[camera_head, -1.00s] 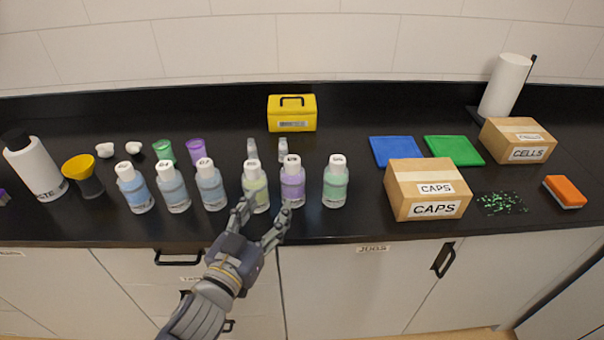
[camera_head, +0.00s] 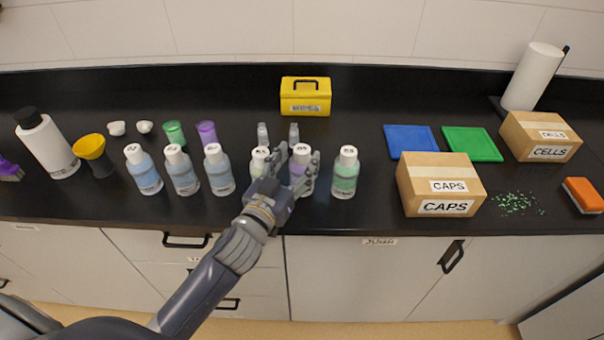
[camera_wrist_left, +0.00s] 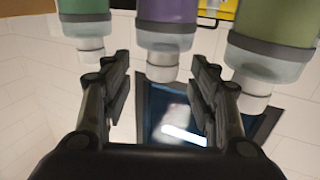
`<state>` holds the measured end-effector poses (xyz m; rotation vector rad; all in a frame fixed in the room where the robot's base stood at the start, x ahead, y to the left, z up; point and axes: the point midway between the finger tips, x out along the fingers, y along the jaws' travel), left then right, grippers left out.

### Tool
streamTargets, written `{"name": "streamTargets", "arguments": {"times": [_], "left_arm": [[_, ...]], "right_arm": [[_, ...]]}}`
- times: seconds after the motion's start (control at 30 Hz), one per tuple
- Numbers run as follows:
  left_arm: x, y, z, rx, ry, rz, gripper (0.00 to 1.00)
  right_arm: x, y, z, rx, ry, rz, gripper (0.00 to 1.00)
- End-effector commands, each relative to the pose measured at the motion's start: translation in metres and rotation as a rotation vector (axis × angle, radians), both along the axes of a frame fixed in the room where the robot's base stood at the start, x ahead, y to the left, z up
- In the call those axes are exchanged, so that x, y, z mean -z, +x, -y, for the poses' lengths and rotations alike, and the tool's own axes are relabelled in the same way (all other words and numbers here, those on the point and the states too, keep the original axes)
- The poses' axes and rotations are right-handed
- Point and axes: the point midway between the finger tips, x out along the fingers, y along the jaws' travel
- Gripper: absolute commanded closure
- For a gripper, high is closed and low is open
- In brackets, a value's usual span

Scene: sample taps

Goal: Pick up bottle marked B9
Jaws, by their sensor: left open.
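A purple bottle with a white cap (camera_head: 303,150) stands upright on the black counter, between a yellow-green bottle (camera_head: 259,158) and a green bottle (camera_head: 344,174). The marks on the caps are too small to read surely, so I cannot confirm which is B9. My left gripper (camera_head: 296,164) is open at the purple bottle, with one finger on each side, and partly hides it and the yellow-green bottle. In the left wrist view, the scene is upside down, and the purple bottle (camera_wrist_left: 168,32) lies centred between the open fingers (camera_wrist_left: 160,72). Contact cannot be told. My right gripper is not in view.
Several blue bottles (camera_head: 182,172) stand to the left, with a yellow funnel piece (camera_head: 90,147) beyond them. Two small clear vials are behind the purple bottle. A CAPS box (camera_head: 424,187) stands to the right. A yellow toolbox (camera_head: 305,97) is at the back.

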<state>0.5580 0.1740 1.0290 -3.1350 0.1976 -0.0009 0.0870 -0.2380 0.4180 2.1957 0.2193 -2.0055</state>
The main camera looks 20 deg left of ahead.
Motion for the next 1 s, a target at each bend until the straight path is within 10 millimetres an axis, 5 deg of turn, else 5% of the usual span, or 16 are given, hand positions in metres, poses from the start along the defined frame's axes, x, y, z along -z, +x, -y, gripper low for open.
{"name": "streamTargets", "arguments": {"times": [0.23,0.57,0.8,1.0], "left_arm": [[-0.001,0.030,0.002,0.000,0.001,0.000,0.46],[0.000,0.035,0.003,0.001,0.000,0.000,0.46],[0.000,0.035,0.003,0.000,0.000,0.000,1.00],[-0.001,0.035,0.003,0.001,0.000,0.002,1.00]], "right_arm": [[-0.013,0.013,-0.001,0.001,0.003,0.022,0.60],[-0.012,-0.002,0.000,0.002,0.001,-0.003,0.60],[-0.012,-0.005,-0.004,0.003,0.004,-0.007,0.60],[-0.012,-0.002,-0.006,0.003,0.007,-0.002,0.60]]}}
